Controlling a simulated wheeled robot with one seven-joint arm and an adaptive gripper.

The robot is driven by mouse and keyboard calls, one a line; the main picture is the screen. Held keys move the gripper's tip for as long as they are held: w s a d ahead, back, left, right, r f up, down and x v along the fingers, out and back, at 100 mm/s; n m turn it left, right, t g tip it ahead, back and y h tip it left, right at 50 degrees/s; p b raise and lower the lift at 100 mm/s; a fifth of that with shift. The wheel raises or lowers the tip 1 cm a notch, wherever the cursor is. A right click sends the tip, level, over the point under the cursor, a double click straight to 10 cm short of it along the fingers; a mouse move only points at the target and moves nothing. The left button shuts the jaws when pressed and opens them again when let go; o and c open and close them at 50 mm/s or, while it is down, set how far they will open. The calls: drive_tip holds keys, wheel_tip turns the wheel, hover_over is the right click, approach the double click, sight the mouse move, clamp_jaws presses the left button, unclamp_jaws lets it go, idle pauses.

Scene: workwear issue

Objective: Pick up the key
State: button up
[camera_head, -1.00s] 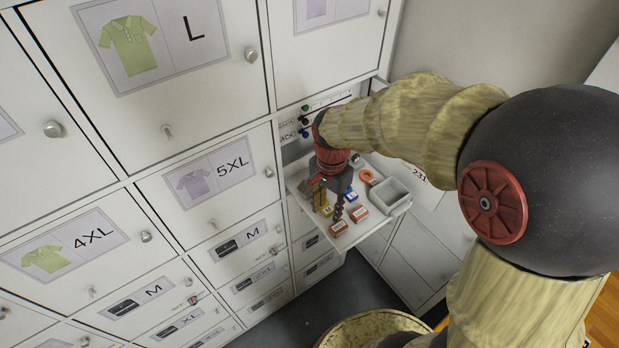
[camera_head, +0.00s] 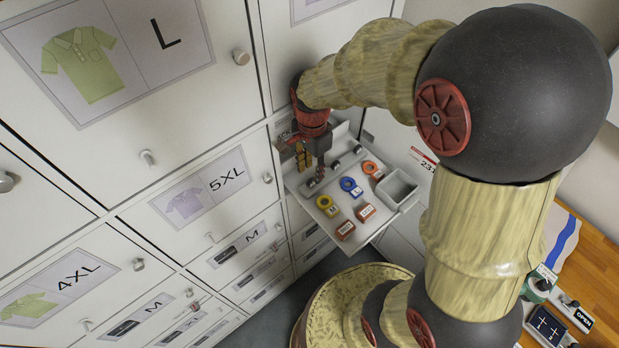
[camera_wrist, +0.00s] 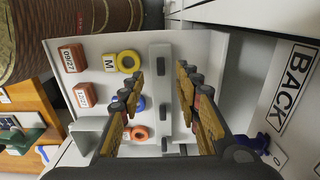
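My gripper (camera_head: 312,168) points down over the back left part of a small white shelf (camera_head: 322,237). In the wrist view my gripper (camera_wrist: 160,78) has its two fingers apart, on either side of a grey bar (camera_wrist: 160,60) with dark pegs. Nothing is seen held between the fingers. I cannot make out a key for certain. A small blue object (camera_wrist: 252,143) at the lower right of the wrist view, beside the right finger's base, may be a key head; its shape is unclear. My arm and gripper hide part of the shelf's back in the head view.
On the shelf are a yellow ring tag (camera_head: 328,205), a blue ring tag (camera_head: 350,187), an orange ring tag (camera_head: 372,170), two orange blocks (camera_head: 346,230) (camera_head: 366,212) and a grey bin (camera_head: 413,191). White lockers stand left. A BACK label (camera_wrist: 296,88) is right in the wrist view.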

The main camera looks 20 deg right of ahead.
sight(311, 179)
wheel_tip(311, 179, down, 6)
drive_tip(key=shift+w+r+p, duration=0.1)
drive_tip(key=shift+p, duration=0.25)
drive_tip(key=shift+c, duration=1.4)
clamp_jaws()
